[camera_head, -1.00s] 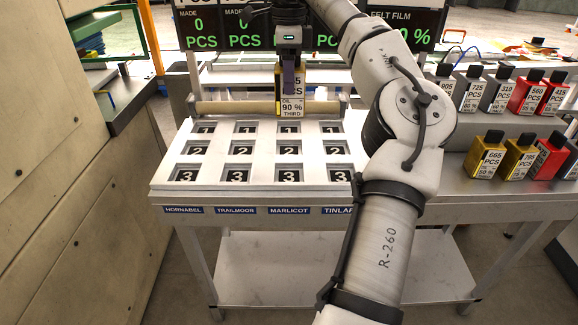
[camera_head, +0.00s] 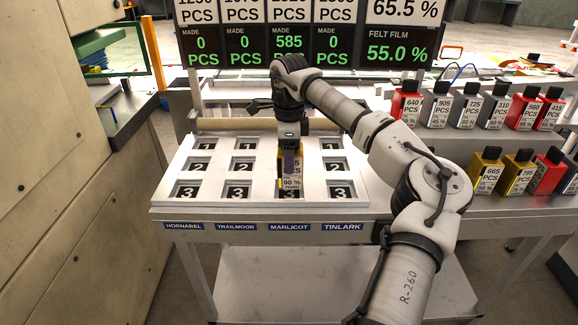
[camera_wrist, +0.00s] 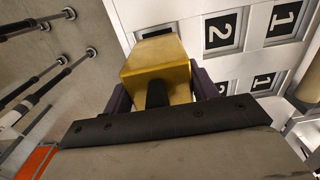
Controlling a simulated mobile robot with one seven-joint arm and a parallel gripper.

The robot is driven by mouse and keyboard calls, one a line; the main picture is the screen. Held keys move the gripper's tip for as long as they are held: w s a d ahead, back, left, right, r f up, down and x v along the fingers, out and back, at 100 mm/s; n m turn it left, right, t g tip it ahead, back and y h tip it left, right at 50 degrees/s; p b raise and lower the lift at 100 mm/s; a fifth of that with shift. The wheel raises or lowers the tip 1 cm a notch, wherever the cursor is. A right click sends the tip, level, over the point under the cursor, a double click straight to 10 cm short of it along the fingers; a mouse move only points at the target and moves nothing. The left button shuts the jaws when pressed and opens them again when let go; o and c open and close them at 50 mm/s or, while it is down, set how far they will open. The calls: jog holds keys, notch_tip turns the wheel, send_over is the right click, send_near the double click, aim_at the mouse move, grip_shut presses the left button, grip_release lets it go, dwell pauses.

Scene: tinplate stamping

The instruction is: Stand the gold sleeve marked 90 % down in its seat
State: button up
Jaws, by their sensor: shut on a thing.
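The gold sleeve (camera_head: 291,179) is upright in my gripper (camera_head: 290,162), its white label showing 90 % and THIRD. It is at the front of the MARLICOT column of the white seat rack (camera_head: 217,178), at the seat marked 3 (camera_head: 290,193). The sleeve covers much of that column, and whether its foot is above or inside the seat cannot be told. In the wrist view, the gold sleeve (camera_wrist: 158,62) sits between the dark purple fingers, with part of a dark opening beyond it.
Red, dark and gold sleeves, including a gold one (camera_head: 487,172), stand on stepped shelves at the right. A pale roller (camera_head: 228,124) lies behind the rack. The board (camera_head: 290,50) shows 585 made in the third column and 0 in the others shown.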

jog(key=shift+f+p, duration=0.3)
jog(key=shift+f, duration=1.6)
jog(key=o, duration=1.6)
jog(key=shift+f, duration=0.1)
jog(key=shift+c, duration=0.2)
notch_tip(320, 180, up, 12)
jog(key=shift+r+b, duration=0.1)
jog(key=shift+b, duration=0.95)
jog(key=shift+a, duration=0.1)
